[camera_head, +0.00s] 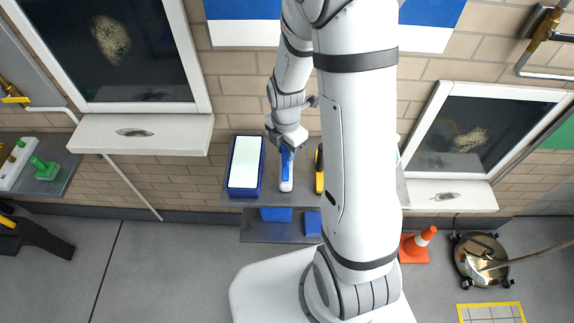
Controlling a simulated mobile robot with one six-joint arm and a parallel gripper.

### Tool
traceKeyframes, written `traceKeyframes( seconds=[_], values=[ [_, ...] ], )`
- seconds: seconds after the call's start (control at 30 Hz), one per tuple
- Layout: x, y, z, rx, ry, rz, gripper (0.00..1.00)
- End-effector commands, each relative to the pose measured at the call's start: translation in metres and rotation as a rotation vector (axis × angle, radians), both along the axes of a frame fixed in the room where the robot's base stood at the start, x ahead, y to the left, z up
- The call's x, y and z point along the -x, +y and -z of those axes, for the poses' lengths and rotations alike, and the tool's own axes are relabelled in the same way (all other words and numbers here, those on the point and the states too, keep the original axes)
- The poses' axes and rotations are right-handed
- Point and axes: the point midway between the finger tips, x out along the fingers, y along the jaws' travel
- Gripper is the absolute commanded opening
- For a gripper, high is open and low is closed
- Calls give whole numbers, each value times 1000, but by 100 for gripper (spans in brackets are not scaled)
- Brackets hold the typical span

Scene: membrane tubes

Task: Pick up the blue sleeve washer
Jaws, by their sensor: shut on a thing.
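My gripper (287,150) is at the end of my arm, over the small shelf table against the brick wall. It is shut on a blue and white elongated thing (286,172), which looks like the blue sleeve washer. The thing stands out below the jaws, with its white lower end toward the table's front edge. The fingertips are small and partly hidden by the wrist. I cannot tell whether the thing touches the table top.
A blue tray with a pale inside (260,167) lies left of the gripper on the table (225,202). A yellow and black tool (319,170) is to the right, partly behind my arm. Blue boxes (275,214) sit on the lower shelf.

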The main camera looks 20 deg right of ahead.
Motion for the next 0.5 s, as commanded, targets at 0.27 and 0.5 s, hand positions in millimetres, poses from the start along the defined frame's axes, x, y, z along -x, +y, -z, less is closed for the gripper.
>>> traceKeyframes(
  seconds=[0.27,0.5],
  values=[
    [-1,0,-7,0,-4,-1,0],
    [-1,0,-46,0,-7,-1,0]
  ],
)
